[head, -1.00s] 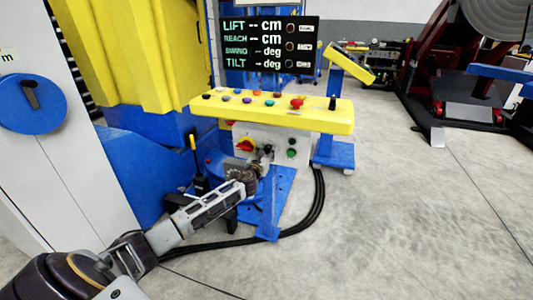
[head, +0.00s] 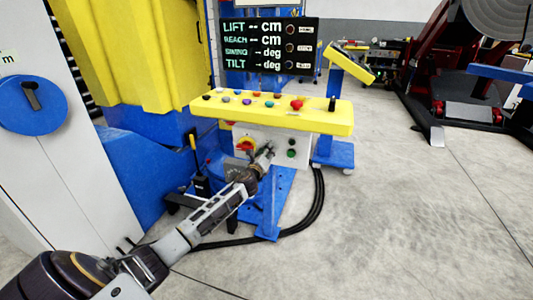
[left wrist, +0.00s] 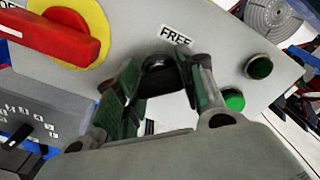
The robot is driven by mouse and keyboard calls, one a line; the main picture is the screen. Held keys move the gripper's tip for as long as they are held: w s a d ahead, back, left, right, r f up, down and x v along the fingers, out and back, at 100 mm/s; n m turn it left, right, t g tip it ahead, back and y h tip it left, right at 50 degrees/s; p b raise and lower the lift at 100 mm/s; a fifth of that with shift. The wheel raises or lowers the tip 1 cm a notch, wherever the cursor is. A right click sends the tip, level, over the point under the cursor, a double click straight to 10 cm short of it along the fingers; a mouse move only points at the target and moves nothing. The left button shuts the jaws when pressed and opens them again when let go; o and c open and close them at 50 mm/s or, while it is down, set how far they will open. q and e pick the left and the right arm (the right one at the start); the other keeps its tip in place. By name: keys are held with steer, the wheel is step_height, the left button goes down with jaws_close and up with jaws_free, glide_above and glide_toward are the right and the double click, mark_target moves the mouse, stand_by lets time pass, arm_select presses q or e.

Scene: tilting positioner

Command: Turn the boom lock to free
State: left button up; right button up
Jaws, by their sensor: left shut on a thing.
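The boom lock (left wrist: 157,63) shows in the left wrist view as a dark round switch on the grey panel, just below the white FREE label (left wrist: 175,35). My left gripper (left wrist: 160,78) has its two green-padded fingers on either side of it and is shut on it. The fingers hide much of the switch, so I cannot tell which way it points. In the head view my left gripper (head: 268,152) reaches the front of the grey box (head: 303,143) under the yellow console. My right gripper is not in view.
A red rotary switch on a yellow disc (left wrist: 62,33) is left of the fingers. Green buttons (left wrist: 235,100) are close on the right. The yellow console (head: 325,119) overhangs the panel. Black cables (head: 318,195) curve over the floor. The display (head: 268,45) shows dashes.

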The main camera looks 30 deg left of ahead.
arm_select(q)
steer(key=shift+n, duration=1)
steer(key=n, duration=0.2)
steer(key=shift+n, duration=0.4)
steer(key=shift+n+p, duration=0.4)
steer(key=shift+n, duration=1.2)
steer(key=shift+n+p, duration=0.3)
steer(key=shift+n, duration=0.4)
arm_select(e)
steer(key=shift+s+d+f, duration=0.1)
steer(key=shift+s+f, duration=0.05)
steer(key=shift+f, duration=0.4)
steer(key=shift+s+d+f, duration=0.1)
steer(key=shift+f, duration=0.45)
arm_select(q)
steer(key=shift+f+n, duration=0.1)
steer(key=shift+n, duration=0.2)
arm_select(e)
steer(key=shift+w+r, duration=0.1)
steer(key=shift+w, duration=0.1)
